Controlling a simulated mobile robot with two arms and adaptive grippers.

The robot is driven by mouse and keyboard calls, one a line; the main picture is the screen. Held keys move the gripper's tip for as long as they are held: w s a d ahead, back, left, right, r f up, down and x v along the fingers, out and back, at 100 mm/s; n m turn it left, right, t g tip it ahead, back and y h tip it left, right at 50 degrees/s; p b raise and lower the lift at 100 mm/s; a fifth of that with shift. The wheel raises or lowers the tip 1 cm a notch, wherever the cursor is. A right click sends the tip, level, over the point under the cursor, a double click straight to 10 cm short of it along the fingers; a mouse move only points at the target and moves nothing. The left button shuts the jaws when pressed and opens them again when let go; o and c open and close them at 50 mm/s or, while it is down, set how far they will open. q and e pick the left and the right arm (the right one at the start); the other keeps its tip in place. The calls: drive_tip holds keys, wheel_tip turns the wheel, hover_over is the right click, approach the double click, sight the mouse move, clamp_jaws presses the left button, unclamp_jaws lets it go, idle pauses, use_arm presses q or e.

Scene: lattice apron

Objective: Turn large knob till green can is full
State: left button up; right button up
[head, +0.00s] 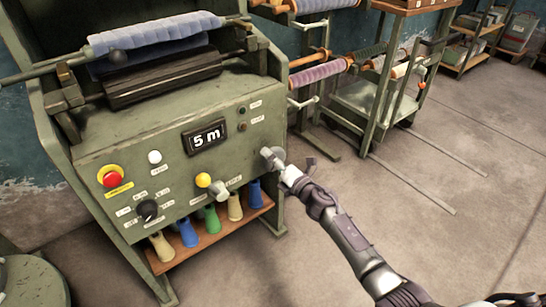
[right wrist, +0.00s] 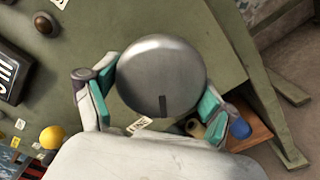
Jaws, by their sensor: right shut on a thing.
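The large knob (right wrist: 161,72) is a round grey metal disc with a dark slot in its face, shown in the right wrist view. In the head view it is at the right of the green machine's front panel, mostly hidden by my right gripper (head: 277,160). My right gripper (right wrist: 158,98) is shut on the knob, with teal pads on both sides of it. The green can (head: 212,218) stands in the middle of a row on the wooden shelf under the panel. Its inside cannot be seen. My left gripper is not in view.
The panel display (head: 206,137) reads "5 m". A red button (head: 112,179), a yellow button (head: 203,180), a grey lever (head: 219,191) and a black dial (head: 147,210) sit left of my gripper.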

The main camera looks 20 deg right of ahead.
drive_tip(key=shift+m, duration=0.5)
drive_tip(key=shift+r+m+p, duration=0.1)
drive_tip(key=shift+m+p, duration=0.25)
drive_tip(key=shift+m, duration=0.05)
drive_tip(key=m+p, duration=0.1)
drive_tip(key=m, duration=0.2)
drive_tip(key=shift+m+p, duration=0.3)
drive_tip(key=shift+m, duration=0.5)
drive_tip(key=m+p, duration=0.1)
drive_tip(key=m, duration=0.1)
drive_tip(key=shift+m, duration=0.3)
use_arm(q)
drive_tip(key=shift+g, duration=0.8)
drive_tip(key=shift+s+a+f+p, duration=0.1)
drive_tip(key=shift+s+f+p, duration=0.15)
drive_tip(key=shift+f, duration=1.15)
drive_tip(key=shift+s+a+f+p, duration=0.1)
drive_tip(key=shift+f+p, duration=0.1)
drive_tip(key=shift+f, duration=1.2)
use_arm(e)
drive_tip(key=shift+m, duration=0.8)
drive_tip(key=o, duration=1)
drive_tip(key=shift+c, duration=0.2)
